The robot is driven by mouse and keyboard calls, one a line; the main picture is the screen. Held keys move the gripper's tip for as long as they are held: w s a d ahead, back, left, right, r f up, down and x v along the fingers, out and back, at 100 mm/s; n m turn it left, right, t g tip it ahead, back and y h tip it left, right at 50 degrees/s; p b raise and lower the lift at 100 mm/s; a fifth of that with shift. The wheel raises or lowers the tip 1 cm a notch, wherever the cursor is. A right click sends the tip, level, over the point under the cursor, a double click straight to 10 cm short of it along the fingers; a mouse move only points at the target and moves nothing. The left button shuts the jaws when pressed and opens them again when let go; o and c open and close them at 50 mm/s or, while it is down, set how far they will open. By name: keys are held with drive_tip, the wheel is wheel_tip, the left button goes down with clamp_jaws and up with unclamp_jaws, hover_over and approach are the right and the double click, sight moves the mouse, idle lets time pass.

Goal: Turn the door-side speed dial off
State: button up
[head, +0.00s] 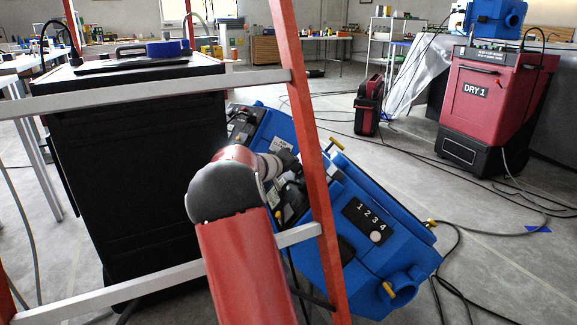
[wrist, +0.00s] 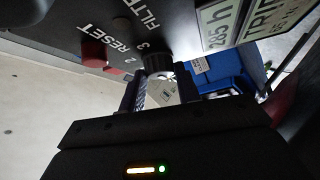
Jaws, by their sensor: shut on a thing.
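In the wrist view, a dark knurled dial (wrist: 157,62) sits on a black panel (wrist: 60,22), with the digits 2 and 3 beside it. My gripper (wrist: 158,80) has its two fingers on either side of this dial and is shut on it. The dial's pointer is hidden, so I cannot tell its setting.
A red button (wrist: 93,50) marked RESET is close to the dial, and meter plates (wrist: 222,25) are at the right. A black cabinet (head: 140,170) stands left. A red DRY 1 unit (head: 480,115) and floor cables are right.

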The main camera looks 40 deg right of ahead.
drive_tip(key=o, duration=1)
drive_tip(key=shift+c, duration=0.2)
drive_tip(key=v, duration=0.7)
drive_tip(key=shift+a+r+b, duration=0.15)
drive_tip(key=shift+a+b, duration=0.25)
drive_tip(key=shift+b, duration=0.05)
